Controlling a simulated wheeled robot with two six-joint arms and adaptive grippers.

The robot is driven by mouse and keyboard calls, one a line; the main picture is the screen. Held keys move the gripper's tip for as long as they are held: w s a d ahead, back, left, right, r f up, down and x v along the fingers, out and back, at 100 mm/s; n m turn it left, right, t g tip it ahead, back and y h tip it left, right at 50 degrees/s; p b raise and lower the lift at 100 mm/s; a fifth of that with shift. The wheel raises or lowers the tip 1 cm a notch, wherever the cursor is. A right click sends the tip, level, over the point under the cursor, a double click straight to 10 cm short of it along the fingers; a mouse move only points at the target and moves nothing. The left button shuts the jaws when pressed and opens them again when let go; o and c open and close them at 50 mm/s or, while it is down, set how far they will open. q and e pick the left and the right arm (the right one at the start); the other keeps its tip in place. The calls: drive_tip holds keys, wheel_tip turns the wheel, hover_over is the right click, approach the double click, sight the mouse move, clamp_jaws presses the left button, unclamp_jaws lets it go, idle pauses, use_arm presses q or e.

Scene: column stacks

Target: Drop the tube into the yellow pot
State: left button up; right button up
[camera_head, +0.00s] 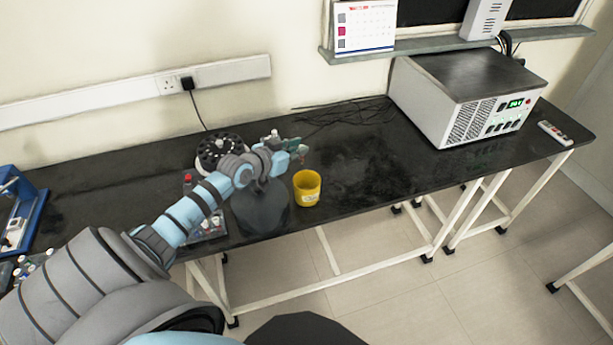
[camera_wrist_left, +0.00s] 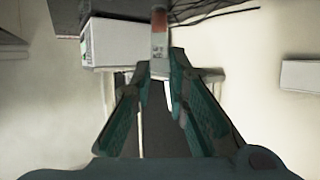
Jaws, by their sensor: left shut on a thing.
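The yellow pot (camera_head: 307,190) stands upright on the black bench near its front edge, with a pale label on its side. My left gripper (camera_head: 299,149) is above the bench, just above and slightly left of the pot's rim in the head view. In the left wrist view, my left gripper (camera_wrist_left: 159,72) is shut on the tube (camera_wrist_left: 159,45), which has a reddish-brown end and a pale label. In the head view the tube is too small to make out clearly. My right gripper is in neither view.
A black round device (camera_head: 219,148) stands behind my left arm. A rack with small tubes (camera_head: 211,229) is partly hidden by the arm. A large grey instrument (camera_head: 465,97) stands at the right. The bench right of the pot is clear.

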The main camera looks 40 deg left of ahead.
use_arm(q)
wheel_tip(320, 180, down, 4)
drive_tip(key=shift+r+b, duration=0.1)
drive_tip(key=shift+b, duration=1)
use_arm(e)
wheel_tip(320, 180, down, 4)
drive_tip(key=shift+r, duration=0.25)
use_arm(q)
drive_tip(key=o, duration=0.8)
drive_tip(key=shift+c, duration=0.2)
drive_tip(key=v, duration=0.7)
drive_tip(key=shift+s+r, duration=0.2)
drive_tip(key=shift+s, duration=0.05)
